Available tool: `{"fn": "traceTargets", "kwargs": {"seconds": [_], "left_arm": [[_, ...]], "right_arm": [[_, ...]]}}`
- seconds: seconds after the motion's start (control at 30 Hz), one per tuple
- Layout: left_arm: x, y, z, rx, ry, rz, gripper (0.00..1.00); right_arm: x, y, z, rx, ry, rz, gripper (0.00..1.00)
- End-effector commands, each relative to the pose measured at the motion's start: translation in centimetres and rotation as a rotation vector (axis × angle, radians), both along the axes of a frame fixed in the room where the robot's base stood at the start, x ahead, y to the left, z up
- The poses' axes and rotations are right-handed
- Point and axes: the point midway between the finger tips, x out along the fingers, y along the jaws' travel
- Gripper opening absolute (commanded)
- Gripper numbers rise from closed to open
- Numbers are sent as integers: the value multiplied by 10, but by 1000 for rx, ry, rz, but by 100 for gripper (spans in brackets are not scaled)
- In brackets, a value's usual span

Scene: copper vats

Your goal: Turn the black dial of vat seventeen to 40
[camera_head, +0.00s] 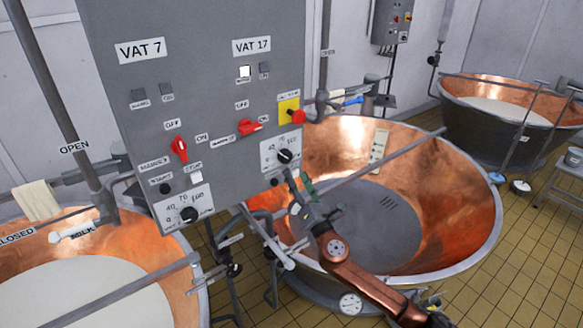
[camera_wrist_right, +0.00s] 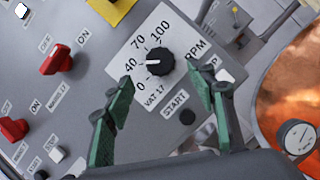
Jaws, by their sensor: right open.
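The black dial of vat seventeen (camera_head: 285,156) is on the grey control panel, on a white scale plate. In the right wrist view the dial (camera_wrist_right: 160,64) carries a short white mark on its left side, pointing roughly toward the 40. My right gripper (camera_head: 297,186) is open and empty, just below and in front of the dial. In the right wrist view its green fingers (camera_wrist_right: 161,78) stand left and right of the dial, apart from each other. Whether they touch the panel is unclear. My left gripper is not in view.
Red switches (camera_head: 250,126) and a red button on a yellow plate (camera_head: 291,113) sit above the dial. A START button (camera_wrist_right: 187,116) is close below it. The vat 7 dial (camera_head: 188,214) is lower left. A copper vat (camera_head: 450,190) and bars stand to the right.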

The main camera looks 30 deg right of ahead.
Motion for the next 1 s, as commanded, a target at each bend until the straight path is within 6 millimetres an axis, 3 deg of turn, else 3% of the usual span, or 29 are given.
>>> {"fn": "traceTargets", "kwargs": {"seconds": [0.1, 0.33, 0.9, 1.0], "left_arm": [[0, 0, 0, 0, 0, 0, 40], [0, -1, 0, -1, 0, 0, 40], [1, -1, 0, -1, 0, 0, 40], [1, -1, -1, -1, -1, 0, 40]], "right_arm": [[-22, 3, -8, 2, 2, 0, 51], [-44, 6, -15, 2, 0, -2, 51], [-47, 7, -16, 0, 0, -1, 51], [-45, 3, -23, 13, 11, -3, 51]]}}
